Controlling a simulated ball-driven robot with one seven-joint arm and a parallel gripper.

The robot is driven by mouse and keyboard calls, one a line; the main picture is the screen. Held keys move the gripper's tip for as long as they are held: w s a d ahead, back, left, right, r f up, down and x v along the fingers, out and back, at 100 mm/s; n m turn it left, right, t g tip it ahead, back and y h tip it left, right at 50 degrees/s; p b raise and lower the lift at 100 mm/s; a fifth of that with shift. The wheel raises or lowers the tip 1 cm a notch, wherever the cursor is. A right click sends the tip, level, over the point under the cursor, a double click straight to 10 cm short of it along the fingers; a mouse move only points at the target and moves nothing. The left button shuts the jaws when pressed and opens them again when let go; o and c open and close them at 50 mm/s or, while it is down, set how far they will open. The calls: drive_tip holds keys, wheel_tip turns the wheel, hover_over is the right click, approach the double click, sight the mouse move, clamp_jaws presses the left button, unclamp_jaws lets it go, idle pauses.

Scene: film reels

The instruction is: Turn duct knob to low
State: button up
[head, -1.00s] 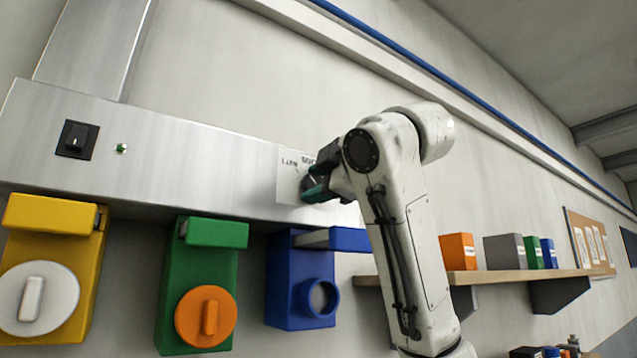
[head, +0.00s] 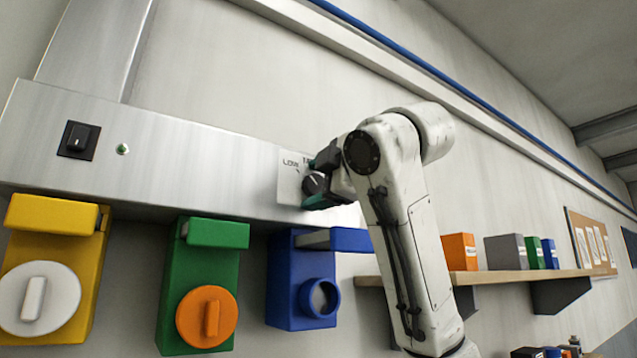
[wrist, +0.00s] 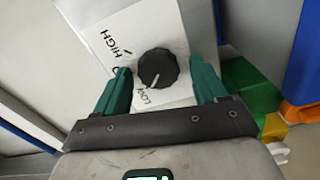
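The duct knob (head: 314,184) is round and black with a white pointer line, on a white label plate (head: 290,170) at the right part of the metal duct. In the wrist view the knob (wrist: 158,68) sits between my gripper's (wrist: 161,66) two green fingers, with a gap on each side. Its pointer line points towards the LOW mark (wrist: 143,97); the HIGH mark (wrist: 122,52) is further up. In the head view my gripper (head: 321,180) is open around the knob, one finger above and one below.
A black rocker switch (head: 78,139) and a green light (head: 123,149) are on the duct's left. Below hang yellow (head: 50,255), green (head: 195,290) and blue (head: 295,290) boxes. A wooden shelf (head: 520,276) with several small boxes is at right.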

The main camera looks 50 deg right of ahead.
drive_tip(key=shift+s, duration=0.1)
drive_tip(key=b+v, duration=0.4)
drive_tip(key=v, duration=0.6)
drive_tip(key=shift+s, duration=0.3)
idle(0.3)
